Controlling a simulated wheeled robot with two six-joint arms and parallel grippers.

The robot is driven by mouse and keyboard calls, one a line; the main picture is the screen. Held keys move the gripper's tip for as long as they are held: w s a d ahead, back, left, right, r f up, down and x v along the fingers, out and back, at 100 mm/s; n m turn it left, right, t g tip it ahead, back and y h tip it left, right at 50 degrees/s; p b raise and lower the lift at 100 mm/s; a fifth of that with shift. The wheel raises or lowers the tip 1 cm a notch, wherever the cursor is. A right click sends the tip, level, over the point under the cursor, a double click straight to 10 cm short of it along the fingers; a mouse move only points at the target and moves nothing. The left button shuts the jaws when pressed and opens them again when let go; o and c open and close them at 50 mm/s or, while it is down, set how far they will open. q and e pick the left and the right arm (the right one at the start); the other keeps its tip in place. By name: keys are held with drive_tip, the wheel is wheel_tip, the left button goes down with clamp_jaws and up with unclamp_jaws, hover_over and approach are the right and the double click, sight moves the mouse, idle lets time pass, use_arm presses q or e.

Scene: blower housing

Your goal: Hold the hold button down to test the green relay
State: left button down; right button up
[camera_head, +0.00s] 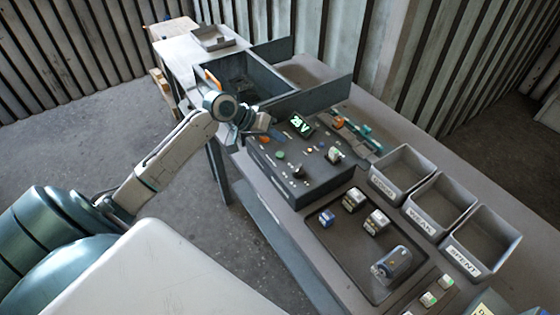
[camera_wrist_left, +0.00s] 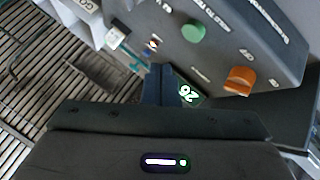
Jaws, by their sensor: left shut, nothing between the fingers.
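The dark test box (camera_head: 300,170) stands on the bench with a lit display (camera_head: 301,125) reading about 26 V. Its top has a green round button (camera_head: 280,155) and an orange control (camera_head: 265,138). In the left wrist view the green button (camera_wrist_left: 193,32) and orange control (camera_wrist_left: 240,80) are larger; I cannot tell which is the hold button. A pale block with a green mark (camera_head: 334,154), perhaps the green relay, sits upright on the box. My left gripper (camera_head: 268,128) is shut and empty above the box's far left edge; its fingers (camera_wrist_left: 165,85) appear apart from both controls. My right gripper is out of view.
Three labelled bins, including WEAK (camera_head: 422,222) and SPENT (camera_head: 467,262), line the right. A dark open container (camera_head: 285,100) stands behind my gripper.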

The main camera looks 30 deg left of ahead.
sight(276, 155)
use_arm(q)
drive_tip(key=shift+f+b, duration=0.3)
drive_tip(key=shift+f, duration=1.5)
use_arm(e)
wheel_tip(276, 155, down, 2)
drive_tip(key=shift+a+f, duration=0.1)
use_arm(q)
drive_tip(key=shift+f, duration=0.15)
drive_tip(key=shift+f, duration=0.3)
drive_tip(key=shift+f, duration=0.4)
idle(0.8)
idle(2.0)
drive_tip(key=shift+r+p, duration=0.65)
drive_tip(key=shift+r, duration=0.2)
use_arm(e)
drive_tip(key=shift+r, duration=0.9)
